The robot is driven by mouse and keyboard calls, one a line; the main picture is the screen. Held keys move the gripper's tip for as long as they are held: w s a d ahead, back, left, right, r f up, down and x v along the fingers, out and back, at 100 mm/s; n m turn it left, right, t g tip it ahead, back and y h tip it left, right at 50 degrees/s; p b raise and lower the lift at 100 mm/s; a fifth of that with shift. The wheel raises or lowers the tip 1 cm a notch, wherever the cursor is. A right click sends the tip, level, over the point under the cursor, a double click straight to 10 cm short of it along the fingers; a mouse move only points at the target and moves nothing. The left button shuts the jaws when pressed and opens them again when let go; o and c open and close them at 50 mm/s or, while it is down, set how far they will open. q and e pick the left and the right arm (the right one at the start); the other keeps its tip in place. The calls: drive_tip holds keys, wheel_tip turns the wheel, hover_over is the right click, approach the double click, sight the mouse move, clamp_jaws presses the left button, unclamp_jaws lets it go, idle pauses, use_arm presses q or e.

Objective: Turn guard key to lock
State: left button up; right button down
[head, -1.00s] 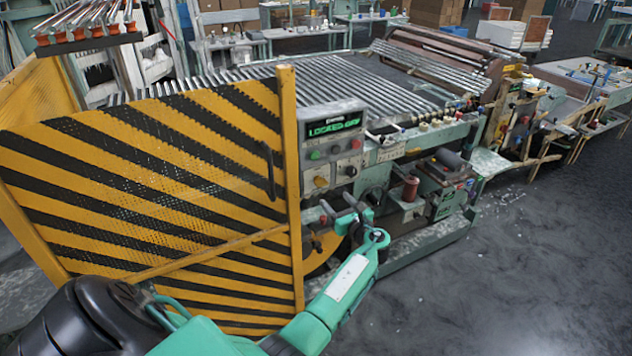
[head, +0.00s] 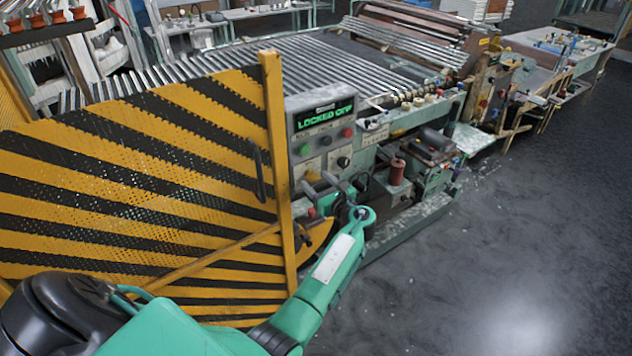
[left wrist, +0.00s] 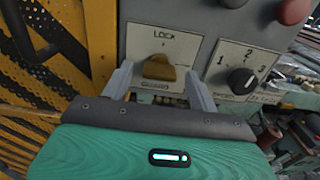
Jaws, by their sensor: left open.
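The guard key (left wrist: 158,67) is a yellow knob on a light plate under the word LOCK, seen in the left wrist view. It lies roughly crosswise, and the lettering below it is partly hidden. In the head view the key (head: 312,177) sits low on the grey control panel (head: 322,104). My left gripper (left wrist: 159,77) is open, its two fingers to either side of the key with gaps. In the head view my left gripper (head: 338,182) is at the panel's lower edge. My right gripper is out of view.
A black selector knob (left wrist: 241,80) marked with numbers is just right of the key, and a red button (left wrist: 292,11) is above it. The yellow-black striped guard gate (head: 150,180) stands close on the left. Open floor (head: 480,260) lies to the right.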

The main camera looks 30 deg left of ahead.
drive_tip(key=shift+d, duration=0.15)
use_arm(q)
drive_tip(key=c, duration=1)
use_arm(e)
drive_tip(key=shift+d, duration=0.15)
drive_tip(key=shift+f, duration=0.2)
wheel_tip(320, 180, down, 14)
drive_tip(key=b, duration=1.5)
use_arm(q)
drive_tip(key=shift+n+b, duration=2.55)
drive_tip(key=shift+n, duration=6.45)
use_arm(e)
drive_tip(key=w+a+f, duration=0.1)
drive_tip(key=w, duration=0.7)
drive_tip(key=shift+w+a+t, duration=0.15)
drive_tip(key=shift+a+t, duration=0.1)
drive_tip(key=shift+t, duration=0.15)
